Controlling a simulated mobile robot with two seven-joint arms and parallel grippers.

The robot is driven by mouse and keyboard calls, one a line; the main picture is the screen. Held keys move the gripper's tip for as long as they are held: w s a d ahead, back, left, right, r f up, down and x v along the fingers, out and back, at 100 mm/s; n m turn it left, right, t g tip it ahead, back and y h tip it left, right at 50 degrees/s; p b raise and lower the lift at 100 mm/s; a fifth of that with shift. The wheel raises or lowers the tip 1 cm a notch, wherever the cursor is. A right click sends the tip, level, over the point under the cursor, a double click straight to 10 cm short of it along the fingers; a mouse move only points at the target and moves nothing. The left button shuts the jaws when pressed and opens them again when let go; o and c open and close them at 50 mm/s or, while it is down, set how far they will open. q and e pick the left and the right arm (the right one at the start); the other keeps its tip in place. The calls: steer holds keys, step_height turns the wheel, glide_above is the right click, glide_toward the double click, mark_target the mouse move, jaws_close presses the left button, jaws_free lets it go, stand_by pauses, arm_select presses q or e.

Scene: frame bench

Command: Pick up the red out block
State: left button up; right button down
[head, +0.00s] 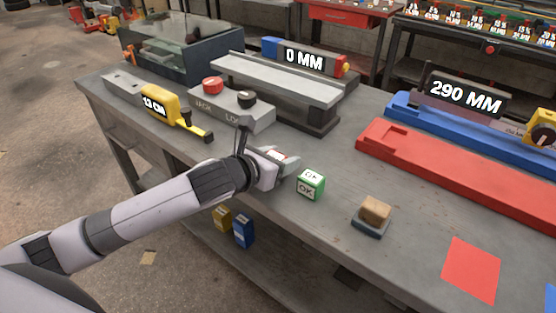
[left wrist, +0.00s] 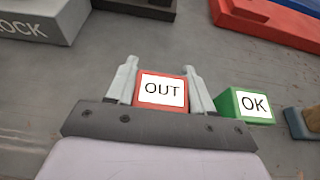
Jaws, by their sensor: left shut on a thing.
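The red out block (left wrist: 162,104) is between the two fingers of my left gripper (left wrist: 161,88) in the left wrist view, with its white OUT label facing the camera. The gripper is shut on it. In the head view my left gripper (head: 279,158) is over the bench, and only a bit of the red out block (head: 276,154) shows there, the rest hidden by the gripper. I cannot tell whether the block touches the bench top. My right gripper is not in view.
A green OK block (head: 311,184) stands close to the right of my left gripper. A wooden block on a dark base (head: 375,212) is further right. The grey lock box (head: 232,108) and yellow tape measure (head: 165,105) are behind and left. A red square (head: 471,269) lies front right.

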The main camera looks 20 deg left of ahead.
arm_select(q)
step_height(320, 180, up, 20)
steer(key=p, duration=0.3)
steer(key=shift+f, duration=0.15)
steer(key=shift+d, duration=0.1)
